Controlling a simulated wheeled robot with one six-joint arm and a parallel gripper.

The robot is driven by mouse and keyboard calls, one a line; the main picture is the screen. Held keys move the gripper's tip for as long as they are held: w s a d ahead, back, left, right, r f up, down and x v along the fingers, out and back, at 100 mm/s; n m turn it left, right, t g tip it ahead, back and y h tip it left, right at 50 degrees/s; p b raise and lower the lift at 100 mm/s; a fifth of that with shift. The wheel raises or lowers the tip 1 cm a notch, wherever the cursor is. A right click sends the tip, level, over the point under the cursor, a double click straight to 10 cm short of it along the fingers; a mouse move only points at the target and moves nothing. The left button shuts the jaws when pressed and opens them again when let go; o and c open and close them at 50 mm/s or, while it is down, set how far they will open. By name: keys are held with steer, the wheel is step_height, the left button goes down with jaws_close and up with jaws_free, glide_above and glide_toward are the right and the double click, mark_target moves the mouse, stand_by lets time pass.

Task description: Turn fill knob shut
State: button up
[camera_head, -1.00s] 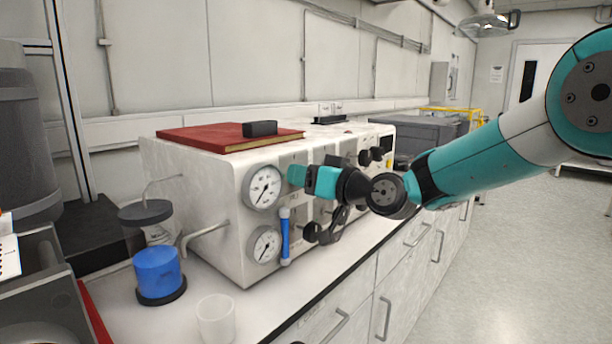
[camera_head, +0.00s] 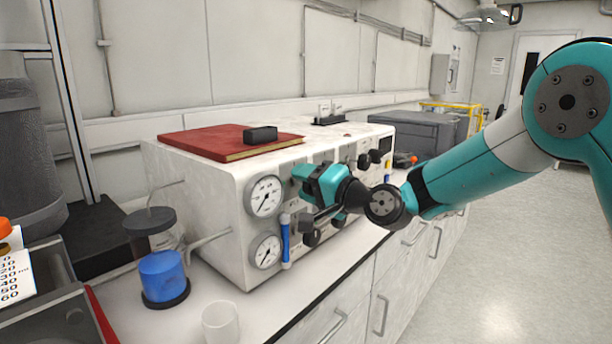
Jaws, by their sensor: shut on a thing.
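The white reactor box (camera_head: 215,205) stands on the bench with its control panel facing right. The panel carries two round gauges, an upper one (camera_head: 265,196) and a lower one (camera_head: 266,251), and several black knobs. My gripper (camera_head: 303,182) is at the panel's upper left, just right of the upper gauge. It is shut on a knob there, which the gripper hides; I take it as the fill knob, though no label is readable. A lower black knob (camera_head: 312,238) shows beneath the gripper, and two black knobs (camera_head: 370,159) show at the upper right.
A blue tube (camera_head: 285,240) stands upright on the panel beside the gauges. A red book (camera_head: 215,140) with a black block (camera_head: 260,134) lies on the box. A blue-filled vessel (camera_head: 163,278) and a white cup (camera_head: 220,322) stand on the bench in front. A grey case (camera_head: 420,135) stands behind.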

steer(key=shift+m+p, duration=0.65)
steer(key=shift+m, duration=0.55)
steer(key=o, duration=0.9)
steer(key=b+v, duration=0.4)
steer(key=v, duration=1.3)
steer(key=shift+s+d+b, duration=0.15)
steer(key=shift+d+b, duration=0.05)
steer(key=shift+b, duration=0.2)
